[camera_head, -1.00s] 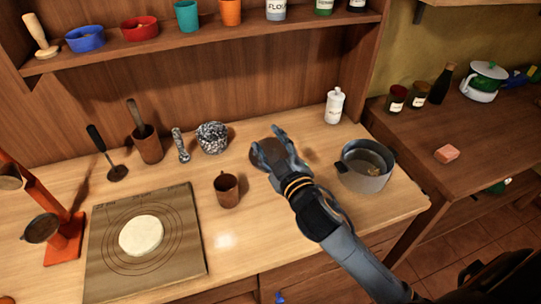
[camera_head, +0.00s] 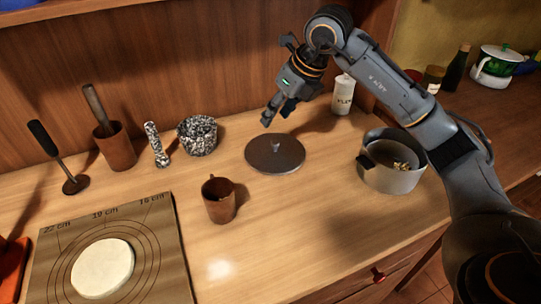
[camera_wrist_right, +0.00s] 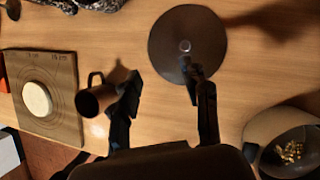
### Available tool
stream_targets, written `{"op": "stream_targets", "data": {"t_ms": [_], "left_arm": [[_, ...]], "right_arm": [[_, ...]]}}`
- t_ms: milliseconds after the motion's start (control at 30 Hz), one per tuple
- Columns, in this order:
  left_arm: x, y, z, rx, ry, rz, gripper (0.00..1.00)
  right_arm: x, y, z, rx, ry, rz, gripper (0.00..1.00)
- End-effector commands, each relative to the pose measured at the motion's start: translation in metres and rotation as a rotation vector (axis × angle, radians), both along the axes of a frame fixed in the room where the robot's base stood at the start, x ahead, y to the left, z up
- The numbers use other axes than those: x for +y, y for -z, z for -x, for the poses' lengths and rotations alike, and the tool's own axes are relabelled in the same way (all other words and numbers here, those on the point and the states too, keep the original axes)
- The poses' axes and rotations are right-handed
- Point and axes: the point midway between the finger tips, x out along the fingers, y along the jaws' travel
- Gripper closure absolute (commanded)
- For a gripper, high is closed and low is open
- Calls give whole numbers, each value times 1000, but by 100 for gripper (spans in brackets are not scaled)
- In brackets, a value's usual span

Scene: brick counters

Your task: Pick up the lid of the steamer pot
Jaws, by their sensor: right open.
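The steamer pot's lid (camera_head: 263,158) is a dark, flat round disc with a small knob in its middle. It lies flat on the wooden counter, left of the grey pot (camera_head: 405,181), which stands open with small yellowish pieces inside. My right gripper (camera_head: 276,113) is open and empty, above and behind the lid in the head view. In the right wrist view the lid (camera_wrist_right: 170,45) lies beyond the spread fingers of my right gripper (camera_wrist_right: 163,82), with one fingertip overlapping its near edge. The pot (camera_wrist_right: 262,128) shows at lower right there. My left gripper is not in view.
A brown mug (camera_head: 219,203) stands left of the lid, near it. A speckled mortar (camera_head: 198,140) and a white bottle (camera_head: 343,97) stand behind. A board (camera_head: 150,255) with dough lies at front left. Bare counter lies between lid and pot.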

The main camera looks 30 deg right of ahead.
Motion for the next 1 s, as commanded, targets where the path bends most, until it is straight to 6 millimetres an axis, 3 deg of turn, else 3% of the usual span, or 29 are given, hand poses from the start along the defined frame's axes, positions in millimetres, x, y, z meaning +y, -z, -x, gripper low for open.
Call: {"op": "stream_targets", "data": {"t_ms": [67,167,500,767,1000], "left_arm": [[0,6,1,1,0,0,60],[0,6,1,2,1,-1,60],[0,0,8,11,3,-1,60],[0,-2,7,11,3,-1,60],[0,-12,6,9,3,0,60]], "right_arm": [[-23,-1,1,9,51,66,54],[-33,1,1,20,77,99,54],[-27,58,-21,24,76,98,54],[-25,78,-29,21,73,97,54],[-22,111,-36,23,75,96,54]]}}
